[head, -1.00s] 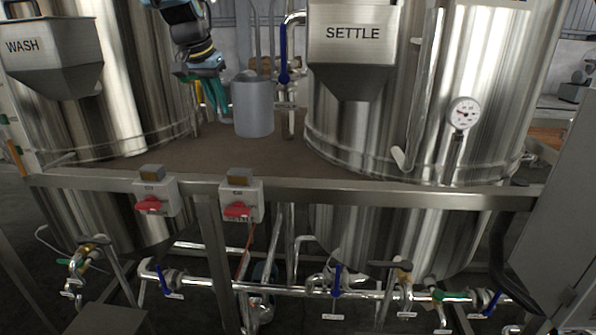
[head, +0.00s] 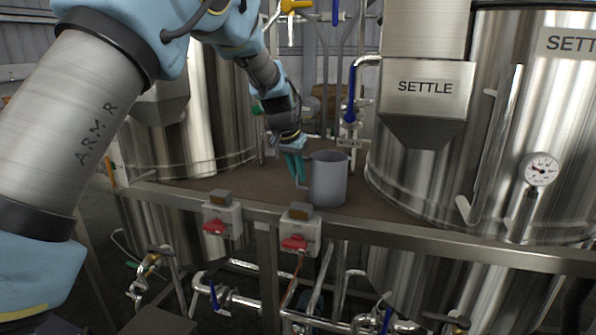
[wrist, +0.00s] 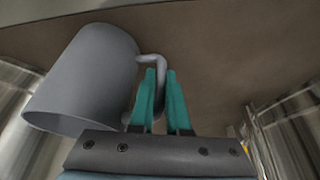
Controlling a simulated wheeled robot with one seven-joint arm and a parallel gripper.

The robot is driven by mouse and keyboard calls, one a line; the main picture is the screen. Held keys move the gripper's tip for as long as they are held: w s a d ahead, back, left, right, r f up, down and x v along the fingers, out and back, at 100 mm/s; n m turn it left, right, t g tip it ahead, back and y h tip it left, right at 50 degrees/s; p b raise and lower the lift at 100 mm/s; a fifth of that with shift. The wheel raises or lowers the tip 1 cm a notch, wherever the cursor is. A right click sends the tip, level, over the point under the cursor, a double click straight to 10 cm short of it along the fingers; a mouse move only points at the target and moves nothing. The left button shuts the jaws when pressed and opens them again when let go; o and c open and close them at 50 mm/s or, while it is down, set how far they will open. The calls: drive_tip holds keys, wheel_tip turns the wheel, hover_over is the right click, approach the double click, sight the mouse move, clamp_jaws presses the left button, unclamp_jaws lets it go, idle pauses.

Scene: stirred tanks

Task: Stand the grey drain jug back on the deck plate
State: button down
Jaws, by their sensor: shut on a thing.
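The grey drain jug (head: 329,180) is upright at the front part of the brown deck plate (head: 225,176), between the two big steel tanks. I cannot tell whether its base touches the plate or hangs just above it. My gripper (head: 300,180) is to the left of the jug, its teal fingers pointing down. In the wrist view the jug (wrist: 85,80) fills the upper left, and my gripper (wrist: 160,78) is shut on its side handle (wrist: 152,60). The deck plate (wrist: 220,50) shows behind the fingers.
The SETTLE hopper (head: 425,100) and its tank (head: 500,190) stand close on the right. A blue-handled pipe (head: 352,100) rises behind the jug. Bare deck lies left of the jug.

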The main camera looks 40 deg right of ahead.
drive_tip(key=c, duration=1.4)
unclamp_jaws()
drive_tip(key=shift+f, duration=0.1)
drive_tip(key=o, duration=0.5)
drive_tip(key=b+v, duration=0.3)
drive_tip(key=v, duration=0.9)
